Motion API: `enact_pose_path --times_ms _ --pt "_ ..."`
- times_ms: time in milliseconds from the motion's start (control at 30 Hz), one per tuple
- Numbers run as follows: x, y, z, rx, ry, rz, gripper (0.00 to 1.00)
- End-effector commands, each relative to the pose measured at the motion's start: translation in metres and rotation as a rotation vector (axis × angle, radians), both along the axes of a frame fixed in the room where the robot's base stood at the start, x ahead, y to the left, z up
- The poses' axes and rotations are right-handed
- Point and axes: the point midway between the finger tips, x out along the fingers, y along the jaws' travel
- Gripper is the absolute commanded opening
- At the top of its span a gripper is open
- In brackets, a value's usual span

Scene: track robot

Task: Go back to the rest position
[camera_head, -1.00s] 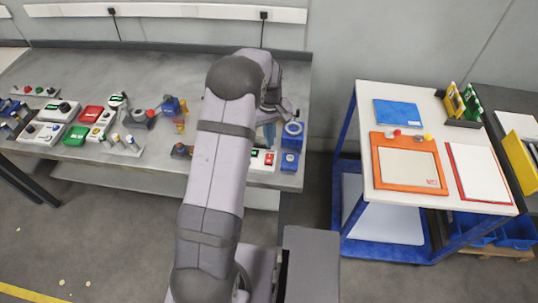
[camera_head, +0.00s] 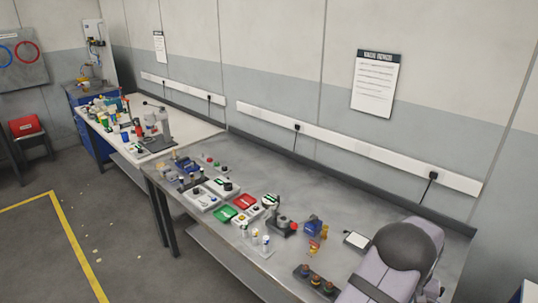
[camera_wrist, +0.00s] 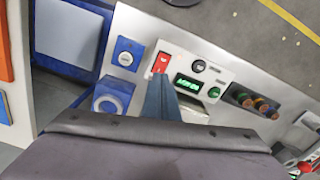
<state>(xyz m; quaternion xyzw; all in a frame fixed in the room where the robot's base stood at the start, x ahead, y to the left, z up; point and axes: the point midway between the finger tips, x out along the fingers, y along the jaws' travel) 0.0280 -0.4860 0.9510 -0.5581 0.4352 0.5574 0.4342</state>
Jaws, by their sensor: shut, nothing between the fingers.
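My gripper (camera_wrist: 161,90) shows in the wrist view as blue fingers held together, with nothing between them. It points down over a white panel with a green display (camera_wrist: 188,83), a red switch (camera_wrist: 161,63) and round knobs. I cannot tell its height above the panel. In the head view only part of my arm shows at the bottom right; the gripper is outside that picture.
The grey workbench (camera_head: 290,185) runs along the wall with several small devices on it. A row of dark buttons (camera_head: 316,282) lies near my arm. A blue button box (camera_wrist: 126,53) and a blue round-knob box (camera_wrist: 110,100) lie beside the panel. Bare bench shows toward the wall.

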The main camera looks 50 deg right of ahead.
Motion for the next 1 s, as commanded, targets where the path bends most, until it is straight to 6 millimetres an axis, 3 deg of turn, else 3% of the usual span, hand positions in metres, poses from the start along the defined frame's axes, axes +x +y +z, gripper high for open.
enact_pose_path --times_ms 33,100,267,367,567,800,1000 --pt "0.002 0.024 -0.015 0.051 -0.002 -0.046 0.00" --pt "0.003 0.053 -0.030 0.108 -0.002 -0.101 0.00" --pt "0.008 0.114 -0.039 0.203 0.008 -0.197 0.00" --pt "0.023 0.146 -0.033 0.241 0.019 -0.201 0.00" --pt "0.078 0.214 -0.009 0.278 0.058 -0.066 0.00" --pt "0.135 0.293 0.023 0.263 0.102 0.251 0.00" --pt "0.168 0.349 0.045 0.212 0.119 0.539 0.00"
